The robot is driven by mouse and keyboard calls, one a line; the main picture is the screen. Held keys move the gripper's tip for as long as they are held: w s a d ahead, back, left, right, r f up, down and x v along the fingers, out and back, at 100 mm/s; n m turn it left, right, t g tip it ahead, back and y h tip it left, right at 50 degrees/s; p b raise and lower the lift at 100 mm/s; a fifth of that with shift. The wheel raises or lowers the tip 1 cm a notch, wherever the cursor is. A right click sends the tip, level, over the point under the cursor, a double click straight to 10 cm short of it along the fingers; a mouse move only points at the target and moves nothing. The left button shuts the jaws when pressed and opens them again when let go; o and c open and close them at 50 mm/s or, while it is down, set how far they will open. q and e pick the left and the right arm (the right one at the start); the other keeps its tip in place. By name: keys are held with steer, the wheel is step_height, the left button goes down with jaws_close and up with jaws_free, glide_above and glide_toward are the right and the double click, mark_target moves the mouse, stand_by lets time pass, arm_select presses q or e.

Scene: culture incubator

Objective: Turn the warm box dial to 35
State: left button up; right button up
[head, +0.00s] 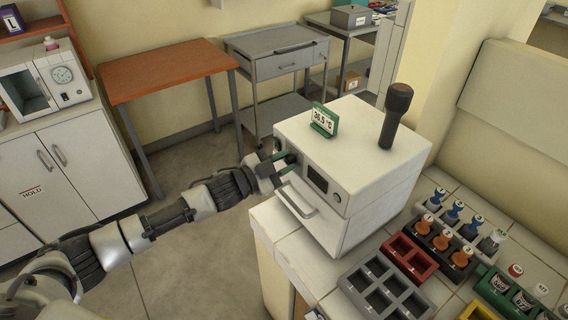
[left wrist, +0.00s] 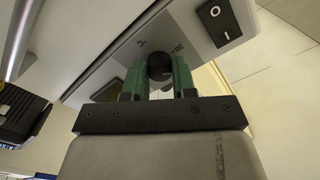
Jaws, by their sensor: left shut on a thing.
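The warm box (head: 335,170) is a white cube-shaped unit on the tiled counter at the right. A small green-framed card (head: 324,119) on its top appears to read 36.5 °C. My left gripper (head: 283,165) reaches its front panel from the left. In the left wrist view, the green fingers of the left gripper (left wrist: 159,80) are shut on the dark round dial (left wrist: 160,66), one on each side. My right gripper is not in view.
A dark display (head: 317,179) and a handle (head: 297,200) are on the box front. A black-handled object (head: 396,115) stands on top. A grey tray (head: 385,288), a red tray (head: 408,257) and racks with stamp-like items occupy the counter. The floor at left is clear.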

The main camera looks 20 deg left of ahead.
arm_select(q)
steer(key=m, duration=0.4)
steer(key=shift+m+b, duration=0.4)
stand_by(0.4)
steer(key=o, duration=0.9)
steer(key=shift+s+a+f, duration=0.2)
steer(key=shift+s+a, duration=0.1)
steer(key=shift+s, duration=0.15)
steer(key=shift+b+v, duration=1.95)
steer(key=shift+v, duration=2.95)
